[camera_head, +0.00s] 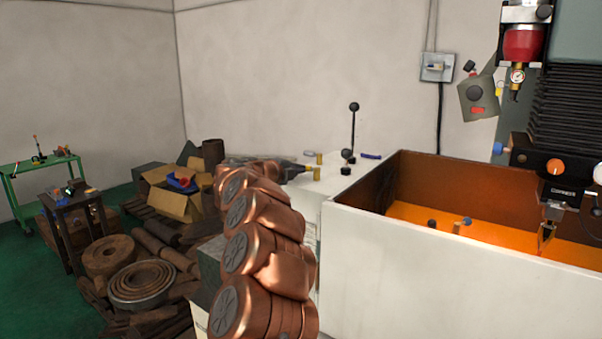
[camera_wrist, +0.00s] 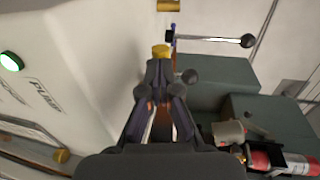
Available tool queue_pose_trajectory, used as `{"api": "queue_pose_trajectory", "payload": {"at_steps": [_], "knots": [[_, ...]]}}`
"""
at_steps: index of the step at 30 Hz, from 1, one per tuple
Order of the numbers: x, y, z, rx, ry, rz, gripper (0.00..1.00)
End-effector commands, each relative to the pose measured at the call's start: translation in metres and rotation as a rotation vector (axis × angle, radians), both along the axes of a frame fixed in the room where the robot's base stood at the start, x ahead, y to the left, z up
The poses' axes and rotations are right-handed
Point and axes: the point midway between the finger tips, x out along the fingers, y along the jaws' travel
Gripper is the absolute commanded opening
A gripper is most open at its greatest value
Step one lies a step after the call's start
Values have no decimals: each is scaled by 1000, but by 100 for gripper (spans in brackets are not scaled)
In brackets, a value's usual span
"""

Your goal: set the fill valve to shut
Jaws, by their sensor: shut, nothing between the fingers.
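No valve is labelled, so I cannot tell for certain which part is the fill valve. A blue lever (camera_head: 370,156) lies flat on top of the white housing in the head view, and a thin blue part (camera_wrist: 173,36) shows in the wrist view. A brass fitting (camera_head: 319,157) stands near it; a brass end also shows at the top of the wrist view (camera_wrist: 168,5). My gripper (camera_wrist: 166,72) is shut and empty. Its tips are close to a yellow brass knob (camera_wrist: 161,50); I cannot tell whether they touch. The gripper also shows in the head view (camera_head: 298,169).
A lever with a black ball (camera_head: 353,106) rises behind my gripper; a ball-ended rod (camera_wrist: 248,40) shows in the wrist view. An open-topped white tank (camera_head: 420,265) stands at the right. A green lamp (camera_wrist: 10,60) and a red cylinder (camera_wrist: 285,160) flank the wrist view.

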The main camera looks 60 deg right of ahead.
Motion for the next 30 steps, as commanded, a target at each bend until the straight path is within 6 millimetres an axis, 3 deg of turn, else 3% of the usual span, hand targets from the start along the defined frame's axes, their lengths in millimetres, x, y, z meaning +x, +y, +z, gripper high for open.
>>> {"api": "queue_pose_trajectory", "payload": {"at_steps": [20, 30], "knots": [[-3, -1, 0, 0, 0, -14, 0], [-2, 30, 6, 0, -4, -14, 0]]}}
